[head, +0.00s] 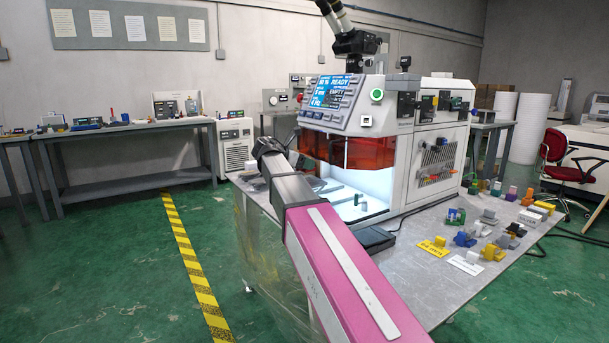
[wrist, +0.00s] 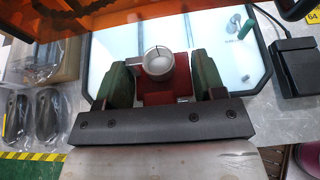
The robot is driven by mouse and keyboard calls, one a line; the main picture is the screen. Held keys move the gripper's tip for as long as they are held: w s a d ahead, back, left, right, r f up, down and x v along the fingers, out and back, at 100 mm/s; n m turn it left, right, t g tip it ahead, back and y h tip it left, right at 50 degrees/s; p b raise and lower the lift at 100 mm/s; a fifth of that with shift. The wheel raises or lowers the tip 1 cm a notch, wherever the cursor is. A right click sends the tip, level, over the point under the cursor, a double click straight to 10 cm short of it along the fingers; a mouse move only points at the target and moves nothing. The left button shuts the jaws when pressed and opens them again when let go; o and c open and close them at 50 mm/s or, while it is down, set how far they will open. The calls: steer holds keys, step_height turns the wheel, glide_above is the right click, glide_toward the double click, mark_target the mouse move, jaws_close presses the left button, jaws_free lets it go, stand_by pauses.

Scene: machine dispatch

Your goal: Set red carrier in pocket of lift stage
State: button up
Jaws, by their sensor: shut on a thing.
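In the wrist view, my gripper (wrist: 163,78) has its two green-padded fingers on either side of the red carrier (wrist: 165,97) and is shut on it. The carrier bears a round white cup-like part on top. It is held at the front of the machine's bright chamber (wrist: 110,42), over or near its white floor. The lift stage and its pocket cannot be made out clearly. In the head view my pink arm reaches toward the chamber; the gripper and carrier are not clearly visible there.
The machine (head: 430,145) has a raised orange shield (head: 365,153) above its lit opening. In the wrist view, a green post (wrist: 245,29) stands at the chamber's right and a black box (wrist: 292,66) lies outside it. Several small parts crowd the table's right side.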

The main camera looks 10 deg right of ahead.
steer(key=shift+w+d+f, duration=0.2)
steer(key=shift+w+f, duration=0.15)
steer(key=shift+w, duration=0.15)
steer(key=shift+f, duration=1.95)
steer(key=shift+f, duration=0.1)
steer(key=o, duration=1)
steer(key=shift+s+a+r, duration=0.15)
steer(key=shift+a+r, duration=0.05)
steer(key=v, duration=1.1)
steer(key=shift+a, duration=0.2)
steer(key=shift+s, duration=0.1)
